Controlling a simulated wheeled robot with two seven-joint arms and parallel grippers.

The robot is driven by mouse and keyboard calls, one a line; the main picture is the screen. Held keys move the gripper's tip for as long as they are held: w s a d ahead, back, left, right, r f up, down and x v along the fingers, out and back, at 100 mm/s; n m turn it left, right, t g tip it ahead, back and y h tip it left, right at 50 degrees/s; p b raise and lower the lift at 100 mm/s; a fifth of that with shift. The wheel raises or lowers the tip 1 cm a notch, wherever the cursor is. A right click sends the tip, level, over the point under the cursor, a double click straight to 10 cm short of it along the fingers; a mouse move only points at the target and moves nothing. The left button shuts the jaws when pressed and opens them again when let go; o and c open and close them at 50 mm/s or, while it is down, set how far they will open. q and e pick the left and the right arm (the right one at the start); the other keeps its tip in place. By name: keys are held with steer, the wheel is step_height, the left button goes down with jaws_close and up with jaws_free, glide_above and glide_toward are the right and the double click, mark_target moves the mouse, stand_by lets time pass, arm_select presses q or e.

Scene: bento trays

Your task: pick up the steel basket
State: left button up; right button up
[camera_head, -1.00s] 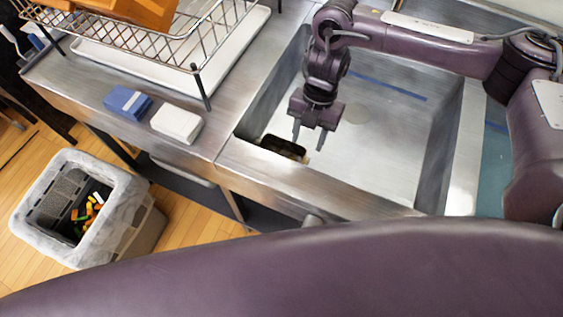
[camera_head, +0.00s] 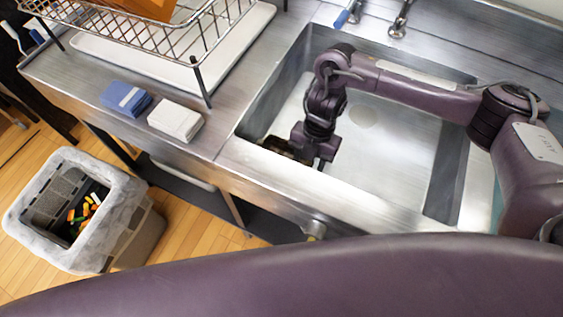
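A small dark basket (camera_head: 275,146) sits in the front left corner of the sink (camera_head: 385,150), partly hidden by my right gripper and the sink's front edge. It looks brownish inside, and I cannot make out its metal clearly. My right gripper (camera_head: 309,160) points down into the sink at the basket's right end. One fingertip shows beside the basket. The other is hard to see against it, so I cannot tell whether the fingers are apart or touch it. My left gripper is not in view.
A wire dish rack (camera_head: 165,47) on a white tray stands on the counter at upper left. A blue sponge (camera_head: 126,100) and a white cloth (camera_head: 175,121) lie left of the sink. A faucet (camera_head: 401,20) is behind it. A bin (camera_head: 78,210) stands on the floor.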

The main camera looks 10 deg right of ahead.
steer(key=shift+c, duration=0.3)
jaws_close()
steer(key=shift+r, duration=0.2)
